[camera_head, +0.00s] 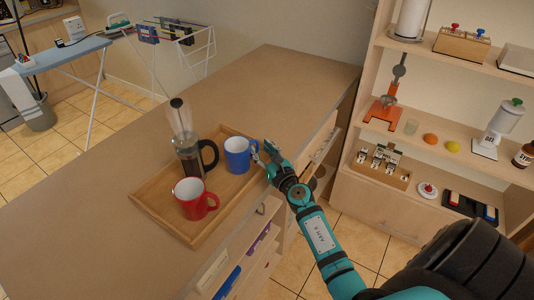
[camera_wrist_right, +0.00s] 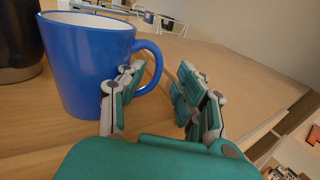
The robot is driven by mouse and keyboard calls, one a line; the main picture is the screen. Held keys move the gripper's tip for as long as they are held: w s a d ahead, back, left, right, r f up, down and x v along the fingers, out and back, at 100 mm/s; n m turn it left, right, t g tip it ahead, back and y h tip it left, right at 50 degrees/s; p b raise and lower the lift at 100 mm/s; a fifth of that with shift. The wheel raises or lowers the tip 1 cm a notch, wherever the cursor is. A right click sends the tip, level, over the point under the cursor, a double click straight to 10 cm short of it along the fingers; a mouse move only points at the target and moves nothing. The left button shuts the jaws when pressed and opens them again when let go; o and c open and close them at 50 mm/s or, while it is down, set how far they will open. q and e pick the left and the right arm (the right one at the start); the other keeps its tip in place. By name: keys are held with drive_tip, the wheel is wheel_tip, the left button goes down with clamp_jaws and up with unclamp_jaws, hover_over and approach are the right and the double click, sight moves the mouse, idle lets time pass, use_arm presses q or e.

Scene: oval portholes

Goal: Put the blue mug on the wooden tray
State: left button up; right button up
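The blue mug (camera_head: 237,158) stands upright at the back right part of the wooden tray (camera_head: 216,222) on the counter. In the right wrist view the mug (camera_wrist_right: 84,62) is large and close, white inside, with its handle towards my gripper. My right gripper (camera_head: 259,152) is just right of the mug at handle height. In the wrist view its fingers (camera_wrist_right: 158,82) are spread apart. The left finger overlaps the handle opening; I cannot tell whether it touches the handle. My left gripper is not in view.
A red mug (camera_head: 192,200) and a French press (camera_head: 187,150) also stand on the tray, left of the blue mug. The counter (camera_head: 285,85) is clear behind the tray. A shelf unit (camera_head: 450,115) with several items stands at the right.

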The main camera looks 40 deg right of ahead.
drive_tip(key=s+a, duration=0.1)
drive_tip(key=s, duration=1.1)
drive_tip(key=shift+a+b, duration=0.2)
drive_tip(key=shift+b, duration=0.2)
